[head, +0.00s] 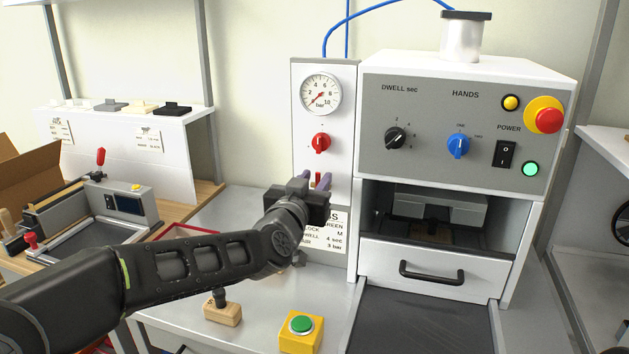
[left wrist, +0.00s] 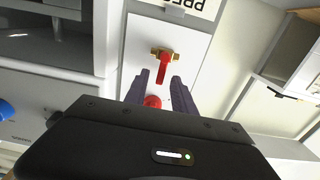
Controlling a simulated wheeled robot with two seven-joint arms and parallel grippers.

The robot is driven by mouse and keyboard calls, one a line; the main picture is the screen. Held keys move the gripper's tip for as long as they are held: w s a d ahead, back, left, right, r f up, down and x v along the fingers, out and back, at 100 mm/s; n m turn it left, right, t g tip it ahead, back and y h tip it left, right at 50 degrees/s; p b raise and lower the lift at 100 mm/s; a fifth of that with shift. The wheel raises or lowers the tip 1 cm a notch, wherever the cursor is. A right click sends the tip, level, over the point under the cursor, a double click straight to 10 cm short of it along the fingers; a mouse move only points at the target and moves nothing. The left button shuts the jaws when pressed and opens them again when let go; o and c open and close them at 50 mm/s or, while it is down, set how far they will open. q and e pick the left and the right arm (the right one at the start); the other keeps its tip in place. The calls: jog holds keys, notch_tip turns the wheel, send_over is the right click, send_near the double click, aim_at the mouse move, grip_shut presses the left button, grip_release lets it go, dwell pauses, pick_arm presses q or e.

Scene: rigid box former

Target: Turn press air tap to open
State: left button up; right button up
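The press air tap has a brass body and a red lever (left wrist: 162,70). In the left wrist view the lever stands crosswise to the brass body, on a white panel (left wrist: 195,42). In the head view my left gripper (head: 318,180) covers most of the tap; a little red shows between the fingers. My left gripper (left wrist: 160,79) is open, with one dark purple finger on each side of the lever in the picture. I cannot tell whether either finger touches it. My right gripper is in neither view.
A gauge (head: 320,93) and a red knob (head: 320,142) sit above the tap. The gauge needle points lower left. The white press (head: 545,220) stands close at the right. A yellow box with a green button (head: 301,325) and a wooden block (head: 222,313) are on the bench.

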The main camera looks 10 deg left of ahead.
pick_arm(q)
grip_shut()
dwell(0.6)
jog(key=n+b, duration=0.2)
jog(key=n, duration=0.1)
jog(key=a+f+n+b, duration=0.1)
jog(key=n+b, duration=0.2)
jog(key=a+n+b, duration=0.1)
jog(key=n+b, duration=0.1)
jog(key=b, duration=0.1)
jog(key=shift+a+f+n, duration=0.15)
jog(key=shift+n, duration=0.25)
jog(key=shift+w+a+f+n+b, duration=0.15)
jog(key=shift+f+n+b, duration=0.2)
jog(key=shift+n+b, duration=0.95)
jog(key=shift+s+a+f+n+b, duration=0.1)
jog(key=shift+a+f+n+b, duration=0.4)
jog(key=shift+n, duration=1.25)
jog(key=shift+w+d+f+n+b, duration=0.1)
jog(key=shift+d+f+n+b, duration=0.1)
jog(key=shift+n+b, duration=1.15)
jog(key=shift+n, duration=0.3)
